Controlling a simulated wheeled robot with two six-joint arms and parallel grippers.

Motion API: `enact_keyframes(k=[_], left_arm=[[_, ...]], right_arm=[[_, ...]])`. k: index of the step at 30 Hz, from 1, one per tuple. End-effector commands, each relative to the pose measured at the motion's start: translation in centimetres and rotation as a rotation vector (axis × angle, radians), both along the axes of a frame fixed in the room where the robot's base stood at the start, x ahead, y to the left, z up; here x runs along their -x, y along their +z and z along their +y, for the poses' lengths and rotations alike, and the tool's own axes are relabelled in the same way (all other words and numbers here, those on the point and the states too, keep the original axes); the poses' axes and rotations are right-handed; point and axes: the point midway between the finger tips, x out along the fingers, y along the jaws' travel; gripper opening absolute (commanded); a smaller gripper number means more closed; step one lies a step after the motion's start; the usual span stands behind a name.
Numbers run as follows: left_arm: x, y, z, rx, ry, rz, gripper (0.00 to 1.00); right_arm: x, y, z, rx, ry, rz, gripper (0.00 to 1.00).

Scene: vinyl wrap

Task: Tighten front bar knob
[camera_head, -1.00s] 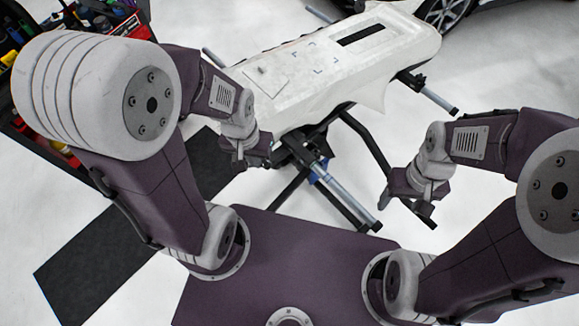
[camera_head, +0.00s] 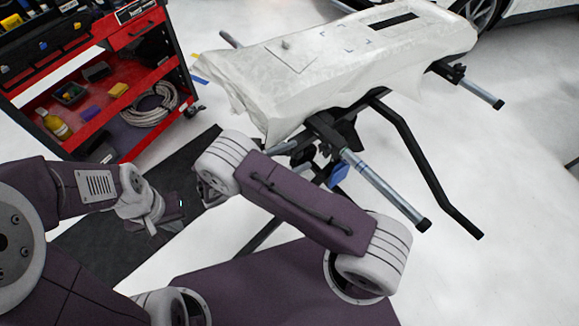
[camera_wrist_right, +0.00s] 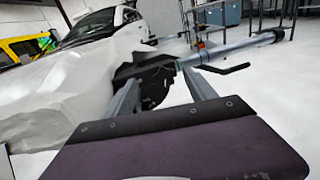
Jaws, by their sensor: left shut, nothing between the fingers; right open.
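The stand's front bar (camera_head: 385,190) is a grey tube with a black end cap, running out from a black clamp joint (camera_head: 325,130) under the white-wrapped panel. In the right wrist view the bar (camera_wrist_right: 238,48) and the black clamp (camera_wrist_right: 150,75) lie ahead; I cannot clearly pick out the knob on the clamp. My right gripper (camera_wrist_right: 161,78) is open, its two grey fingers apart and pointing at the clamp; contact cannot be told. In the head view my right arm hides it. My left gripper (camera_head: 172,213) is shut and empty at the left, away from the stand.
The white-wrapped panel (camera_head: 300,80) rests on the stand. A black bent leg (camera_head: 425,165) reaches the floor at right. A red tool cart (camera_head: 125,100) stands at upper left, and a dark mat (camera_head: 90,240) lies below it.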

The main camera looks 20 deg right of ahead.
Motion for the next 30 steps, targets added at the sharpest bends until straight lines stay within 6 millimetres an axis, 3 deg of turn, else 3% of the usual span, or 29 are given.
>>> enact_keyframes(k=[1, 2, 8, 11, 21, 30], left_arm=[[0.0, -1.6, 0.0, 0.0, -0.001, -0.001, 0.0], [0.0, -1.8, 0.0, 0.0, -0.001, -0.001, 0.0], [-0.1, -1.6, 0.0, 0.0, -0.001, -0.001, 0.0], [-0.1, -1.7, 0.0, 0.0, 0.0, -0.001, 0.0], [0.0, -2.4, 0.0, 0.0, 0.0, -0.001, 0.0], [0.0, -2.5, 0.0, 0.0, 0.0, -0.001, 0.0]], right_arm=[[0.5, -2.4, 0.6, 0.023, 0.03, 0.024, 0.65], [0.7, -2.8, 0.9, 0.03, 0.043, 0.031, 0.65], [0.8, -2.7, 1.5, 0.03, 0.063, 0.033, 0.65], [0.6, -2.7, 0.4, 0.031, 0.059, 0.034, 0.65], [-1.0, -2.8, -6.0, 0.029, 0.057, 0.033, 0.65], [-1.3, -2.7, -7.4, 0.028, 0.06, 0.033, 0.65]])
